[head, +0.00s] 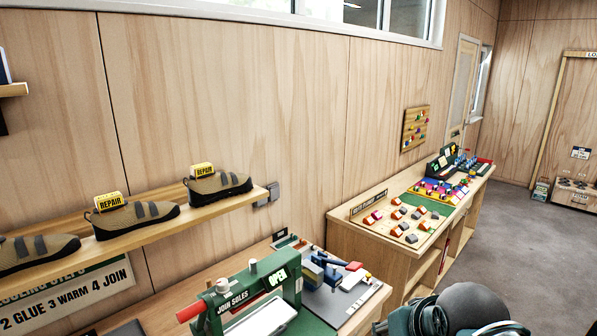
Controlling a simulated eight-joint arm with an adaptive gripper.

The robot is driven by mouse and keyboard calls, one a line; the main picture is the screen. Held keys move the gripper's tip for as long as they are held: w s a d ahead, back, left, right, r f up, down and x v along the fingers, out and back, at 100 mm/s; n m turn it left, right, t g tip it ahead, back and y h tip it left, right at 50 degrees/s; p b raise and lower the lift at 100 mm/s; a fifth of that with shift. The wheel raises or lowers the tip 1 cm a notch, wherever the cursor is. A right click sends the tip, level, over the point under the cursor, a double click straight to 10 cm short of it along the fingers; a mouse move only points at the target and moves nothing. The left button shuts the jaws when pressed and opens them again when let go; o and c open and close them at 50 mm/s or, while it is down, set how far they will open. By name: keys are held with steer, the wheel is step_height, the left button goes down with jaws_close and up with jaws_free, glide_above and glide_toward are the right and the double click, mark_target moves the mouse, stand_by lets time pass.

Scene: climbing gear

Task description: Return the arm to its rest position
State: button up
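Rounded dark grey and teal parts, which look like links of my arm (455,312), show at the bottom edge, right of centre. They are cut off by the frame. My gripper's fingers do not show, so whether it is open or shut is hidden. The visible arm parts sit in front of the floor, just right of the near workbench, and nothing is seen held.
A wall shelf (225,206) at the left holds several shoes, two with yellow REPAIR tags. Below is a green JOIN SOLES press (252,300) on a bench. A further wooden bench (345,237) holds coloured pieces. Carpeted floor (530,240) lies open at the right.

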steer(key=shift+s+d+f+n+t, duration=0.3)
steer(key=shift+s+d+f+n, duration=0.1)
steer(key=shift+s+d+f, duration=0.75)
steer(key=shift+a+f, duration=0.1)
steer(key=shift+a, duration=0.05)
stand_by(0.4)
